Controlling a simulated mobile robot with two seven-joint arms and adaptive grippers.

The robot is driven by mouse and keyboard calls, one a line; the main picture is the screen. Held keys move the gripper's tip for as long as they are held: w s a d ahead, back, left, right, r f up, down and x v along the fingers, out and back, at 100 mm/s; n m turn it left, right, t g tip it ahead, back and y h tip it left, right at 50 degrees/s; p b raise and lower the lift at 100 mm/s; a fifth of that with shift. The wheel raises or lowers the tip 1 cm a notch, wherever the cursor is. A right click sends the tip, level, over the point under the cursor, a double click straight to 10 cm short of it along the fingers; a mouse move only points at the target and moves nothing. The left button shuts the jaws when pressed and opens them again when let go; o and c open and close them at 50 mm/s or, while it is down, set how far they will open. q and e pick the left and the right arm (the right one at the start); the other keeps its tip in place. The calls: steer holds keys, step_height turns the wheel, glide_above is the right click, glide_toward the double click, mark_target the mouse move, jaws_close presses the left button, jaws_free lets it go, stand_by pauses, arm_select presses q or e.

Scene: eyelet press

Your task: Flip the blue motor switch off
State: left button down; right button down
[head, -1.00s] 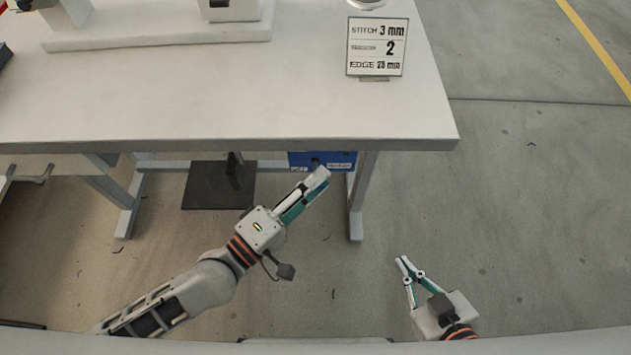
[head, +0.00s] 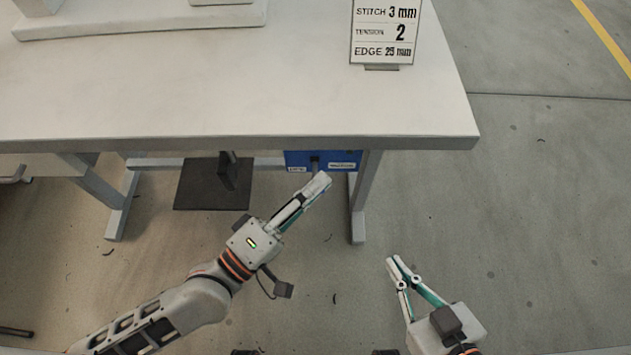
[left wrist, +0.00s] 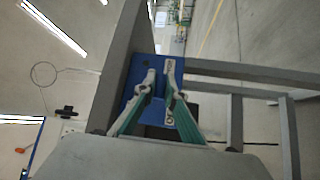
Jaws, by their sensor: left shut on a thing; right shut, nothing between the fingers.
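The blue motor switch box (head: 346,155) hangs under the table's front edge near the right leg. It has two white labels and a dark lever (head: 315,163) between them. My left gripper (head: 322,180) reaches up to the front of the box with its fingers close together, closed on the lever. The left wrist view shows the blue box (left wrist: 185,125) behind the left gripper's fingertips (left wrist: 159,82); the fingers hide much of the lever, so its exact tilt is unclear. My right gripper (head: 392,262) is shut and empty, low and to the right, away from the box.
The white table (head: 230,105) overhangs the box. Its right leg (head: 362,195) stands just right of the box. A dark pedal plate (head: 210,190) is on the floor to the left. A sign (head: 385,35) stands on the table. The floor at right is clear.

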arm_select(q)
steer(key=c, duration=2.1)
jaws_free()
steer(key=v, duration=1.2)
